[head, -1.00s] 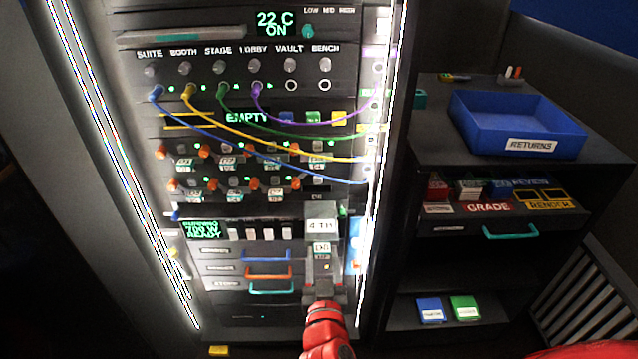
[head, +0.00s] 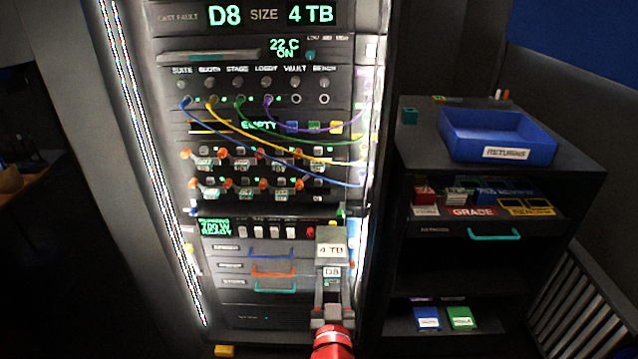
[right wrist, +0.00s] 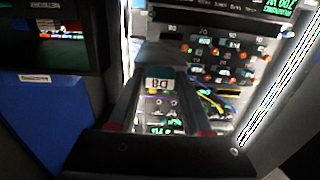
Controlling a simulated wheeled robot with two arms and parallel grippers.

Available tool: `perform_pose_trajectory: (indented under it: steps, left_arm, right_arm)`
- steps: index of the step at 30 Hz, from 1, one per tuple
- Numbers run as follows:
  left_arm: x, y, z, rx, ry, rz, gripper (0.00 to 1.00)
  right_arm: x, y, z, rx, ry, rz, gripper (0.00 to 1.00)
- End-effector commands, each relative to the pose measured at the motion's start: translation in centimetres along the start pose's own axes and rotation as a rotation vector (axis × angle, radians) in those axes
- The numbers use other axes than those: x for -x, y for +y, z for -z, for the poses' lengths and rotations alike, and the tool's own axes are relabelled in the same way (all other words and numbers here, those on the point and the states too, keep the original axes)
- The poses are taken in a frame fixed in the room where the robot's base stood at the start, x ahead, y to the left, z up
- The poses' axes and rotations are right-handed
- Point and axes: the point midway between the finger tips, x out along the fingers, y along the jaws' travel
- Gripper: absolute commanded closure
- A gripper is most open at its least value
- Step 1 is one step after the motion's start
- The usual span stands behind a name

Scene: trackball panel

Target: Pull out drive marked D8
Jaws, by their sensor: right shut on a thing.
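My right gripper (head: 332,302) is shut on a grey drive (head: 331,238) with a "4 TB" label and a "D8" label on its front. The drive is in front of the rack, below the two rows of drive bays (head: 250,170) and to the right of the drawers. In the right wrist view, the "D8" label (right wrist: 164,84) shows between the fingers, with the drive's body beyond it. The top display (head: 248,14) reads "LAST FAULT D8 SIZE 4 TB". My left gripper is not in view.
Blue, yellow, green and purple cables hang across the rack front. A side cabinet (head: 500,165) stands at the right with a blue "RETURNS" tray (head: 497,153) on top. A shelf below holds small boxes and a "GRADE" label. Floor room at the left looks dark and clear.

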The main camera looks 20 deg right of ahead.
Motion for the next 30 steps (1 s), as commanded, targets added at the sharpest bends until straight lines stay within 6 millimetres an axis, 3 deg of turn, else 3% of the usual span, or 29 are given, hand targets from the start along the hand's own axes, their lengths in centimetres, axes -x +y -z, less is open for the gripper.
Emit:
perform_pose_trajectory:
  steps: [21,30]
  left_arm:
    - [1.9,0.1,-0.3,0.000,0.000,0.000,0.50]
    - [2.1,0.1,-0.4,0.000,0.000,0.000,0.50]
  right_arm:
    - [-9.3,-2.6,-0.1,-0.002,0.002,-0.002,1.00]
    - [-10.6,-3.0,0.2,-0.001,0.003,0.000,1.00]
